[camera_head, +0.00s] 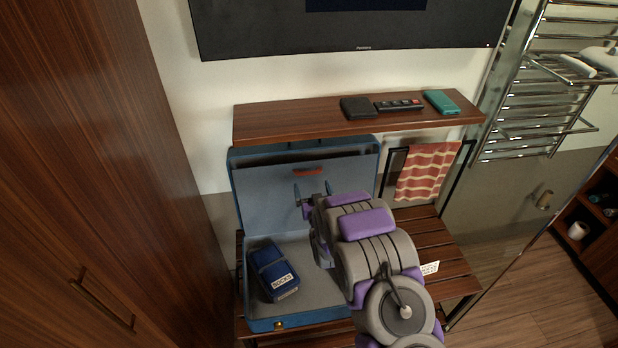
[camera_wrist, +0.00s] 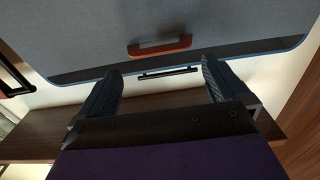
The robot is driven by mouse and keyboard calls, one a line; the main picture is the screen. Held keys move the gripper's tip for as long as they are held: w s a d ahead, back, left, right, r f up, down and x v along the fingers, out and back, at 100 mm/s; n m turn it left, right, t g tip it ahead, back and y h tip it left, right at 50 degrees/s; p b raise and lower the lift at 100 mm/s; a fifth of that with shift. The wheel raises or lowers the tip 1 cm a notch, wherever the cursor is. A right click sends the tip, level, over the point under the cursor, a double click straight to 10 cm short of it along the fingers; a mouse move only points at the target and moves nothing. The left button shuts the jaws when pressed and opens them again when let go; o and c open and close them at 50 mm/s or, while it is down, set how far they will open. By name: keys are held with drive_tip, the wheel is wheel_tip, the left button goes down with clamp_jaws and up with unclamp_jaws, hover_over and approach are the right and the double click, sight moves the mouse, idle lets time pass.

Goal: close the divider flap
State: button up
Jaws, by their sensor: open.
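The divider flap (camera_head: 285,180) is a grey panel standing upright inside the raised lid of an open blue suitcase (camera_head: 283,325). A small red-brown pull tab (camera_head: 307,172) sits near its top edge. In the wrist view the grey flap (camera_wrist: 100,35) fills the upper part, with the tab (camera_wrist: 160,46) near its edge. My gripper (camera_head: 312,191) is open and empty in front of the flap, just below the tab in the head view. In the wrist view its two fingers (camera_wrist: 160,72) are spread to either side of the tab's line; I cannot tell whether they touch the flap.
A dark blue labelled pouch (camera_head: 272,270) lies in the suitcase's left side. A wooden shelf (camera_head: 290,121) with small items is above the lid, under a television (camera_head: 350,30). A striped towel (camera_head: 427,170) hangs at right. A wooden wardrobe (camera_head: 90,150) stands close at left.

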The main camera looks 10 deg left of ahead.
sight(309, 173)
drive_tip(key=shift+b+x, duration=0.55)
drive_tip(key=shift+x, duration=3)
drive_tip(key=shift+c, duration=0.3)
drive_tip(key=shift+f, duration=0.1)
drive_tip(key=c, duration=1.2)
drive_tip(key=shift+s+d, duration=0.1)
